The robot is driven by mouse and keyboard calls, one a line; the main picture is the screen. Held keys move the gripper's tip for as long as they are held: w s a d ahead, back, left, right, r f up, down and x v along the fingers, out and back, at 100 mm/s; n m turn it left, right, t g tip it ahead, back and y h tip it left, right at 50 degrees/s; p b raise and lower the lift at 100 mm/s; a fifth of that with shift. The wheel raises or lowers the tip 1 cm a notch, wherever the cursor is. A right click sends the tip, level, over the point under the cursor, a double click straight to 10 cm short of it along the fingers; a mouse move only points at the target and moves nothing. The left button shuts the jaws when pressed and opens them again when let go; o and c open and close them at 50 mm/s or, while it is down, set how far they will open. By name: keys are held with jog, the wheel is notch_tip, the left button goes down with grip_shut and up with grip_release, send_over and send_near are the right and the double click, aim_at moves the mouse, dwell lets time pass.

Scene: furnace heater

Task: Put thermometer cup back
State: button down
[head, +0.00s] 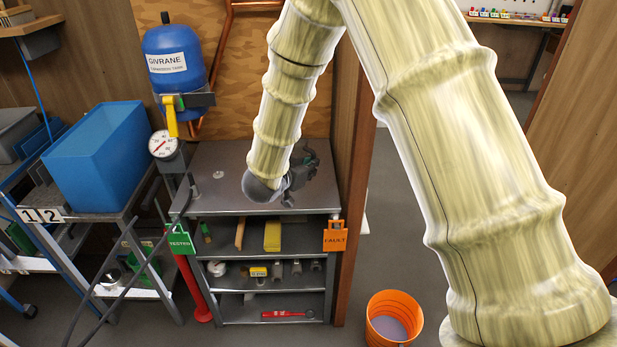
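My gripper (306,168) is above the right part of the dark shelf unit's top (235,183), near the wooden wall. It is small and partly hidden by my own wrist, so I cannot tell whether it is open or holding something. I cannot clearly make out a thermometer cup. A small pale round fitting (218,175) is on the left of the shelf top. A white round item (217,268) sits on the shelf below, at left. A round dial gauge (163,144) is below the blue tank (174,58).
A green TESTED tag (181,241) and an orange FAULT tag (335,236) hang at the unit's front corners. A blue bin (98,155) stands on the left cart. An orange bucket (394,316) is on the floor.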

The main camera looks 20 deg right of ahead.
jog(key=shift+f, duration=1.75)
jog(key=shift+f, duration=0.1)
jog(key=c, duration=1.5)
grip_release()
jog(key=v, duration=1.2)
